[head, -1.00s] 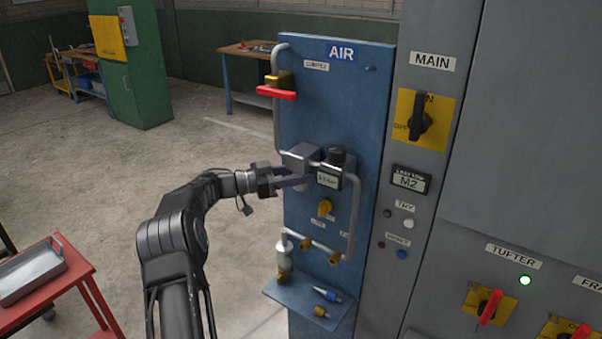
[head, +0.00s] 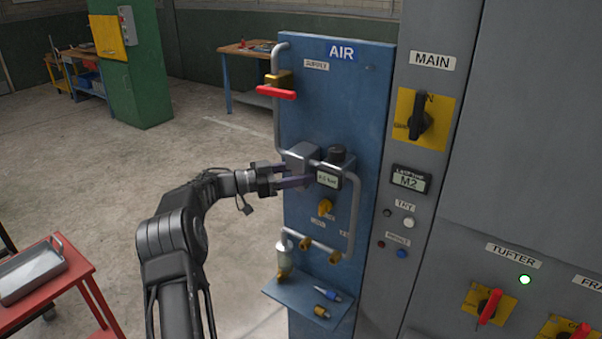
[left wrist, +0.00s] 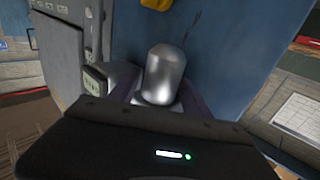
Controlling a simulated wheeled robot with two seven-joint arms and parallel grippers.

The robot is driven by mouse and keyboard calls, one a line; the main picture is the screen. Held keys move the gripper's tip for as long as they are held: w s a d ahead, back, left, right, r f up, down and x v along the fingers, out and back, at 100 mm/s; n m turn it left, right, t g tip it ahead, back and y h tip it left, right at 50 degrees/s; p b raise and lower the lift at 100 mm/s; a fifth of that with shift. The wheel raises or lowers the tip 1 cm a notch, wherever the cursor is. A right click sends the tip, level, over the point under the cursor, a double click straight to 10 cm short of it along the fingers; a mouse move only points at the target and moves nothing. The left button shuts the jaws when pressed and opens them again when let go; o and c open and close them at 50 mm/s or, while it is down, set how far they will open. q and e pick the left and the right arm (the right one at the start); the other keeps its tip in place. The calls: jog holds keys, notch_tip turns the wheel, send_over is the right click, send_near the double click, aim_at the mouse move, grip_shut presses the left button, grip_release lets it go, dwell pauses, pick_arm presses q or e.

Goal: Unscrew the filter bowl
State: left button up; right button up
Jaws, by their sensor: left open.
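The filter bowl (left wrist: 163,75) is a smooth silver dome-ended cylinder in the left wrist view. In the head view it is mostly hidden by my fingers under the grey filter block (head: 301,155) on the blue air panel. My left gripper (head: 303,174) is at this block, its dark purple fingers reaching in from the left. In the left wrist view the open fingers (left wrist: 160,100) stand on both sides of the bowl; I cannot tell whether either touches it. My right gripper is not in view.
A black-topped regulator with a gauge (head: 328,180) sits just right of the fingers. A red-handled supply valve (head: 276,92) is above. A small shelf (head: 300,300) with loose fittings juts out below. A red cart with a metal tray (head: 32,272) stands at left.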

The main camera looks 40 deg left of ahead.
pick_arm(q)
jog(key=shift+f+b, duration=0.75)
jog(key=shift+f, duration=0.8)
jog(key=shift+d, duration=0.1)
jog(key=shift+n+t+y, duration=0.4)
jog(key=shift+n+y, duration=0.1)
jog(key=shift+y, duration=0.1)
jog(key=shift+n+t+y+b, duration=0.6)
jog(key=shift+n+y, duration=0.2)
jog(key=shift+y, duration=0.3)
jog(key=shift+f+n+t+y+b, duration=0.15)
jog(key=shift+n+t+y+b, duration=0.35)
jog(key=shift+n+y+b, duration=0.5)
jog(key=shift+y, duration=0.8)
jog(key=shift+n, duration=0.3)
